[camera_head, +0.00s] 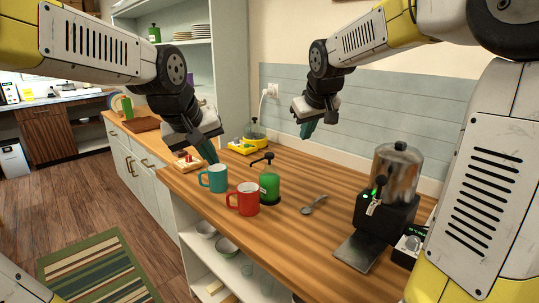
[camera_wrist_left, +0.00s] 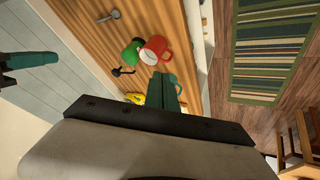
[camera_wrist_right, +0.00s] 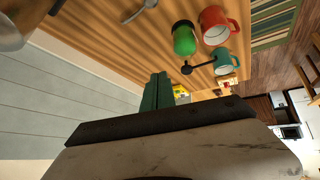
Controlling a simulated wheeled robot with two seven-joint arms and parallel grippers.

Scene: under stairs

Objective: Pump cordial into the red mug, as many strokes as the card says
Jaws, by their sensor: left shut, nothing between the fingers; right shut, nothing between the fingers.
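The red mug (camera_head: 243,199) stands upright near the front edge of the wooden counter; it also shows in the left wrist view (camera_wrist_left: 153,50) and right wrist view (camera_wrist_right: 213,32). A green pump bottle (camera_head: 269,187) with a black pump head stands just right of it, also in the right wrist view (camera_wrist_right: 184,38). A teal mug (camera_head: 217,181) stands to the left. My left gripper (camera_head: 211,157) is shut and empty above the teal mug. My right gripper (camera_head: 306,131) is shut and empty, above the counter's back, right of the bottle. I cannot make out a readable card.
A spoon (camera_head: 314,204) lies right of the bottle. A metal-tank dispenser (camera_head: 397,178) with a black base stands at the right. A yellow device (camera_head: 243,147) and a small wooden stand (camera_head: 188,162) are behind and left.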

